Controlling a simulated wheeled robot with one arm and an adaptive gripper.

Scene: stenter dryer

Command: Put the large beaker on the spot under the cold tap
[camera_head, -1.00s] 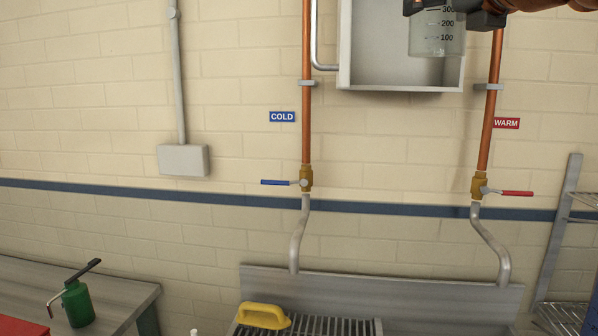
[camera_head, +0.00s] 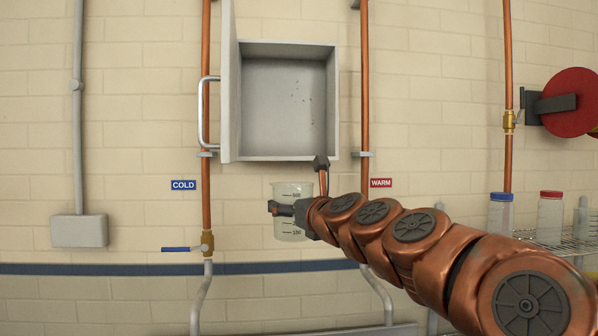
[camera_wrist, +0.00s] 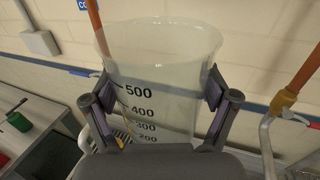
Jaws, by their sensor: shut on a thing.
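The large beaker (camera_head: 291,192) is a clear vessel with dark volume marks up to 500. My gripper (camera_head: 290,210) is shut on it and holds it upright in the air, in front of the wall below the open cabinet. In the wrist view the beaker (camera_wrist: 158,75) stands between the two fingers of my gripper (camera_wrist: 160,95) and looks empty. The cold tap (camera_head: 207,242) with its blue lever is on the copper pipe to the left of the beaker, and lower. The spot under the cold tap is out of the head view.
An open grey wall cabinet (camera_head: 285,100) is above the beaker, its door (camera_head: 226,90) swung out at left. A red reel (camera_head: 570,102) and a wire shelf with bottles (camera_head: 550,215) are at the right. A grey box (camera_head: 80,231) is at the far left.

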